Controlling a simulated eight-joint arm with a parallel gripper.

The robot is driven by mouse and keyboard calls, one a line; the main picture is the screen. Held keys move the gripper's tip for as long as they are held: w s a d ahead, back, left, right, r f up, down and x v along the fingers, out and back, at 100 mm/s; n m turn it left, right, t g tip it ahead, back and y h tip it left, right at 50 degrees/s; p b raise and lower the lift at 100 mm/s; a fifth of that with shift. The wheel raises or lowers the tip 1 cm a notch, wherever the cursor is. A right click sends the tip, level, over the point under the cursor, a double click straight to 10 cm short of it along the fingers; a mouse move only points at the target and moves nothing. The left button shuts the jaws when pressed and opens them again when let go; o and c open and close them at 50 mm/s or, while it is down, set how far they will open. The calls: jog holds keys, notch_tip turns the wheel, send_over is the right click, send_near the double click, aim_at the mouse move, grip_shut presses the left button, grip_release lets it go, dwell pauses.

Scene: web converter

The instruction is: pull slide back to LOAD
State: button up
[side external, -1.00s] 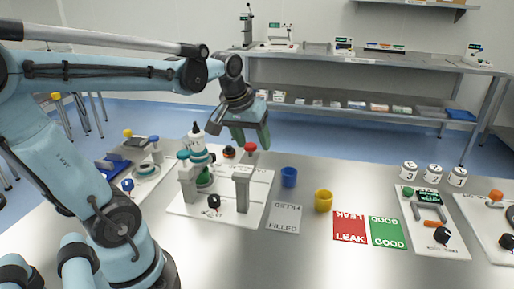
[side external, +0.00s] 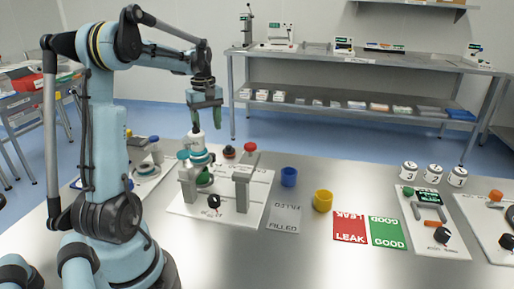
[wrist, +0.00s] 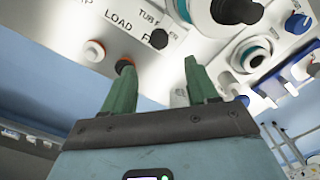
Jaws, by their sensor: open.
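The white station board (side external: 258,195) carries two grey posts, a black knob (side external: 214,201) and a green part (side external: 205,179) between the posts. A white bottle-like part with a teal ring (side external: 196,157) stands toward its back left. In the wrist view the board shows the printed word LOAD (wrist: 118,21), part of a TUBE FILLER label and a black knob (wrist: 158,39). I cannot tell which part is the slide. My gripper (side external: 206,127) points down above the board's back left, open and empty. Its green fingers also show in the wrist view (wrist: 160,72).
A red-topped knob (side external: 250,147) and a dark red-based knob (side external: 229,153) stand at the board's back edge. Blue (side external: 289,177) and yellow (side external: 323,200) cups stand right of it. Red LEAK (side external: 349,227) and green GOOD (side external: 387,232) mats lie further right. The table front is clear.

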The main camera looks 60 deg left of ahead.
notch_tip(320, 180, down, 10)
jog(key=shift+r, duration=0.15)
dwell(0.3)
grip_shut()
